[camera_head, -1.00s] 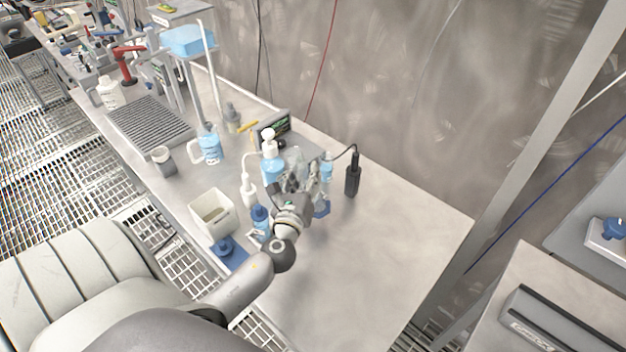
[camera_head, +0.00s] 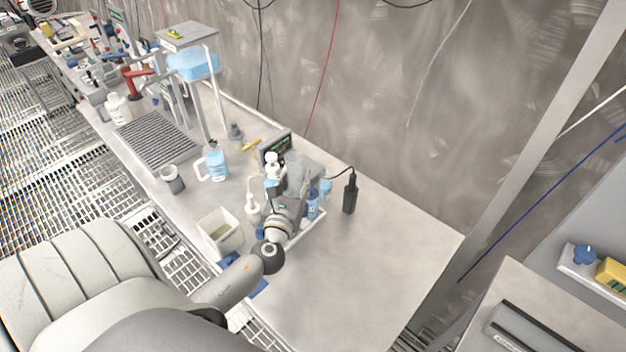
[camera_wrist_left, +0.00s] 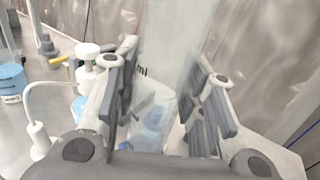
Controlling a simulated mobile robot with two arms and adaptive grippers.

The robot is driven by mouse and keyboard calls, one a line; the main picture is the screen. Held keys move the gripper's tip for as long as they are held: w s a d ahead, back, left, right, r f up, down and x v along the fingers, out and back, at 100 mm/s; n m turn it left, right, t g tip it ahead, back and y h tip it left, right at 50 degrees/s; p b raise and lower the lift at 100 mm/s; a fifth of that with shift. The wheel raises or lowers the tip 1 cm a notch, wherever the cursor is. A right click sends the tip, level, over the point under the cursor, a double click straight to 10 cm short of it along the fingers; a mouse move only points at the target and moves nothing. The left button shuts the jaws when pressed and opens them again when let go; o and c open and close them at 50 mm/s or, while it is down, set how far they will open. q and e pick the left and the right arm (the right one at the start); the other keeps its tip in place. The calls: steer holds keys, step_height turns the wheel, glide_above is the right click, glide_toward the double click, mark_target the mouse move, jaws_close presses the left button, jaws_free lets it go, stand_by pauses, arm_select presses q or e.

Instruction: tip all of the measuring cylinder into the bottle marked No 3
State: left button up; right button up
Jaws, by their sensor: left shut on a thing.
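My left gripper (camera_head: 290,200) is over the near part of the bench, among several bottles. In the left wrist view the left gripper (camera_wrist_left: 172,98) is shut on a clear, see-through measuring cylinder (camera_wrist_left: 178,45) that stands up between its fingers. The cylinder shows only faintly in the head view (camera_head: 297,176), and I cannot tell how much liquid it holds. Small bottles with blue contents, one of them a blue bottle (camera_head: 312,204), stand close by the gripper. No label No 3 is readable, so I cannot tell which bottle bears it. My right gripper is not in view.
A white pump bottle (camera_head: 254,206), an open white bin (camera_head: 219,231) and a blue-filled jug (camera_head: 214,163) stand left of the gripper. A black probe (camera_head: 350,194) on a cable stands to the right. The bench's right end (camera_head: 375,270) is clear.

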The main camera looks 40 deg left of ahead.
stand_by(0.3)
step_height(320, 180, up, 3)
steer(key=p, duration=0.3)
stand_by(0.6)
